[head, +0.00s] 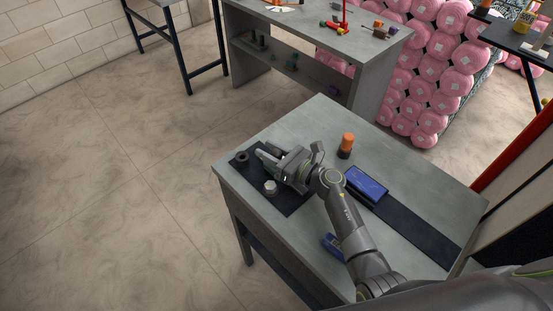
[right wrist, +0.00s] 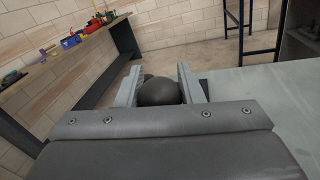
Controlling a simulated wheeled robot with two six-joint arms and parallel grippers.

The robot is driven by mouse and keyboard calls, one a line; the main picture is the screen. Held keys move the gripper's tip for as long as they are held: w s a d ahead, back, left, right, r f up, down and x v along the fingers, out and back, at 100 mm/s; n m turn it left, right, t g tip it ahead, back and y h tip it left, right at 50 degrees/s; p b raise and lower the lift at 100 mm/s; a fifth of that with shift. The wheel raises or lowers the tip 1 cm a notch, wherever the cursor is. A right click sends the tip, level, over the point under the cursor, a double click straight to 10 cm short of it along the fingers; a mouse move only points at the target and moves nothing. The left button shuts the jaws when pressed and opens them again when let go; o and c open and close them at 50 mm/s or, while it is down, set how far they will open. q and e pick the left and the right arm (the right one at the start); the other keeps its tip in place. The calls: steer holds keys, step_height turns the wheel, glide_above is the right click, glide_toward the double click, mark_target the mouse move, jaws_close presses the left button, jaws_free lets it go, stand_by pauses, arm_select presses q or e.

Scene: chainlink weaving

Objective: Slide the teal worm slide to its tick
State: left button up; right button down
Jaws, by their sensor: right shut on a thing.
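My right gripper (head: 263,157) is low over the dark mat at the left end of the grey table. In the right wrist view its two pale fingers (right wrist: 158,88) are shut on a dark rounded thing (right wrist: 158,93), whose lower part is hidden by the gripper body. A dark round piece (head: 242,159) stands by the fingertips in the head view; I cannot tell whether it is the held thing. I cannot make out a teal worm slide or its tick in either view. My left gripper is not in view.
The table (head: 310,125) also bears a silver hex-like piece (head: 270,188) beside the gripper, an orange-topped cylinder (head: 347,141), a blue tray (head: 367,183) and a dark strip (head: 418,225). Its far right part is clear. A cluttered bench (head: 290,25) stands behind.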

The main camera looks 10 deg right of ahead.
steer(key=c, duration=1)
jaws_free()
steer(key=shift+s, duration=0.1)
steer(key=shift+d, duration=0.1)
steer(key=v, duration=1.6)
steer(key=shift+s+f, duration=0.1)
steer(key=shift+s, duration=0.05)
steer(key=shift+s+d, duration=0.4)
steer(key=shift+d, duration=0.05)
